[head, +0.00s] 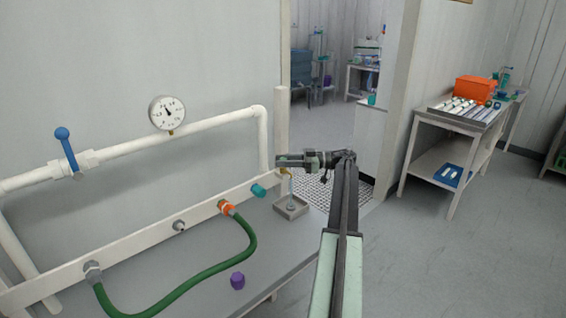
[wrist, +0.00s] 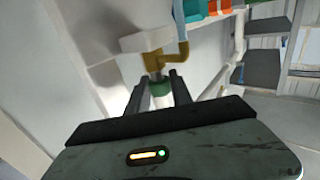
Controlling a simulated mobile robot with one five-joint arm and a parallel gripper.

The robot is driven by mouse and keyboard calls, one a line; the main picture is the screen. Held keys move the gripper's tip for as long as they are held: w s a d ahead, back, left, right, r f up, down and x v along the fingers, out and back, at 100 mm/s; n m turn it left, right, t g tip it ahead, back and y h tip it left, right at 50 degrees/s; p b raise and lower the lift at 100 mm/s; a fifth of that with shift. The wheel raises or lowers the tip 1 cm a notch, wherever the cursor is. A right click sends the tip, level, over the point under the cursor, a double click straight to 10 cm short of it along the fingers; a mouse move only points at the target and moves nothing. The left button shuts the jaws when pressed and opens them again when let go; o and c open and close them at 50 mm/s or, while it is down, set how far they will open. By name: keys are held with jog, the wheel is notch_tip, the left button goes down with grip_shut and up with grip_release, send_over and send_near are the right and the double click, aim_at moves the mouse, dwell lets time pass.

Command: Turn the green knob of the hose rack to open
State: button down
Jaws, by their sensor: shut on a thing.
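The hose rack is a white board (head: 150,231) with fittings, fixed above a grey bench. At its right end is a small brass tap (head: 286,171), which also shows in the wrist view (wrist: 154,60). The green knob (wrist: 160,88) sits on the tap's stem, between my fingers; in the head view my gripper hides it. My gripper (head: 280,161) reaches the tap from the right and is shut on the knob, as the wrist view shows (wrist: 158,82). How far the knob is turned, I cannot tell.
A teal fitting (head: 258,190) and an orange fitting (head: 225,207) with a green hose (head: 246,255) are left of the tap. A small tray (head: 291,207) stands below it. A blue lever valve (head: 65,146) and a gauge (head: 168,113) are on the white pipe. A purple cap (head: 238,280) lies on the bench.

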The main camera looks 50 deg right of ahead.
jog(key=shift+w+n+g+y, duration=0.1)
jog(key=shift+n+g+y, duration=0.5)
jog(key=shift+g, duration=0.4)
jog(key=c, duration=1.1)
grip_release()
jog(key=shift+a, duration=0.1)
